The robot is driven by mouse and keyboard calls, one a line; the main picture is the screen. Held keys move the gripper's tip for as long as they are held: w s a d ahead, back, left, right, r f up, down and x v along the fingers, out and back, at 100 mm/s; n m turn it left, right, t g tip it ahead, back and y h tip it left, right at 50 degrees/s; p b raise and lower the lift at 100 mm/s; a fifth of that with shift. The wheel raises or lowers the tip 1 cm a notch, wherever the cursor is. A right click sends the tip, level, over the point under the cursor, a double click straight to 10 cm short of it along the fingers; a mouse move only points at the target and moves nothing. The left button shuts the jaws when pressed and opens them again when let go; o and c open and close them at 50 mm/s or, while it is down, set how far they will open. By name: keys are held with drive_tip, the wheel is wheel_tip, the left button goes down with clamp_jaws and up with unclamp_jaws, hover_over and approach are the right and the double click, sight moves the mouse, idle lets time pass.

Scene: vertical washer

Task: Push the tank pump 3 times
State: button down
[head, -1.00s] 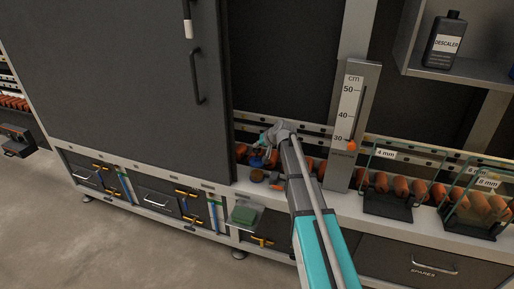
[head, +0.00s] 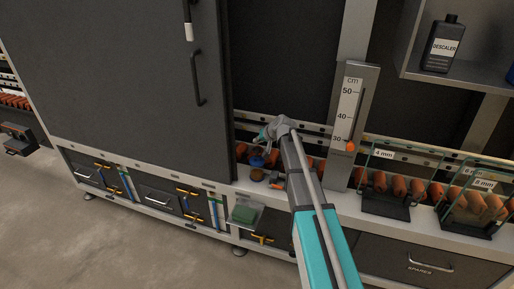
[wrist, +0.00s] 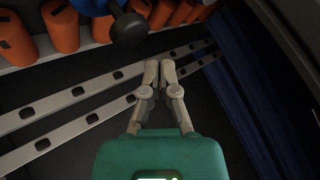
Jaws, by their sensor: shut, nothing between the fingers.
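A black round knob (wrist: 128,30) on a short stem stands above a blue body (wrist: 92,5) in the wrist view; it looks like the tank pump. In the head view the blue body (head: 257,161) shows small on the bench, partly hidden by my gripper. My gripper (wrist: 158,66) is shut and empty, its fingertips together. In the wrist view the fingertips are apart from the knob, below and to its right. In the head view my gripper (head: 264,136) is above the blue body, at the end of my arm. Whether it touches anything is not clear there.
Orange cylinders (wrist: 60,28) line the bench behind the knob. Slotted metal rails (wrist: 70,92) run along the back. A tall dark door (head: 130,80) stands at the left. A cm gauge (head: 351,115) with an orange marker and glass boxes (head: 395,170) stand to the right.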

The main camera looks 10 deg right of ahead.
sight(258, 149)
drive_tip(key=shift+r+p, duration=1.65)
drive_tip(key=shift+r, duration=0.3)
drive_tip(key=s+r+g+h+p, duration=0.2)
drive_tip(key=s+p, duration=0.1)
drive_tip(key=s, duration=0.8)
drive_tip(key=s+d+r+n+g+h+p, duration=0.1)
drive_tip(key=s+r+g+p, duration=0.1)
drive_tip(key=s, duration=1)
drive_tip(key=s+r+g+h+p, duration=0.1)
drive_tip(key=s+p, duration=0.5)
drive_tip(key=s, duration=0.6)
drive_tip(key=shift+s+d+r+n+g+h, duration=0.35)
drive_tip(key=shift+g+h, duration=0.45)
drive_tip(key=shift+g, duration=0.4)
drive_tip(key=c, duration=1.4)
unclamp_jaws()
drive_tip(key=shift+w, duration=0.1)
